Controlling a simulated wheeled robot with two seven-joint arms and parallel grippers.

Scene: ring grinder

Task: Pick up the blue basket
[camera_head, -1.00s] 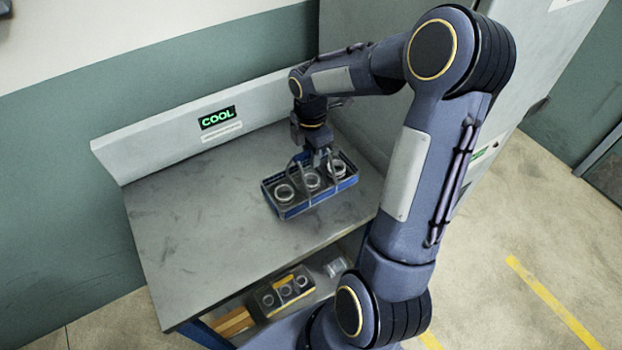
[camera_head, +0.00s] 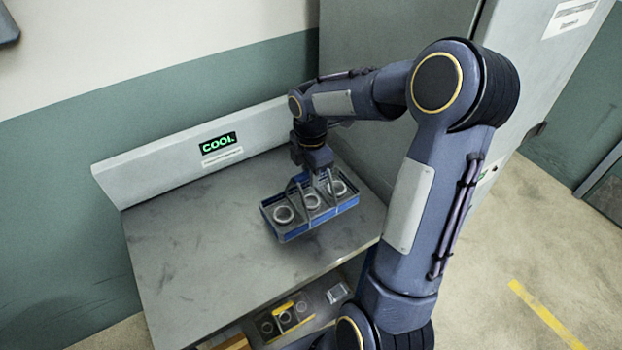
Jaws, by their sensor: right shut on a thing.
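The blue basket (camera_head: 291,236) is a tray with blue sides and a grey handle, holding three metal rings in a row. It is over the right part of the grey table, close above its surface; I cannot tell the exact gap. My right gripper (camera_head: 318,172) is above the middle of the basket, shut on its handle. The fingertips are small and partly merge with the handle. My left gripper is not in view.
The grey table (camera_head: 190,250) is clear to the left of the basket. Its back panel carries a green COOL sign (camera_head: 218,143). A shelf below holds a yellow-and-black basket (camera_head: 287,318) with rings. A tall grey cabinet (camera_head: 350,45) stands behind at right.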

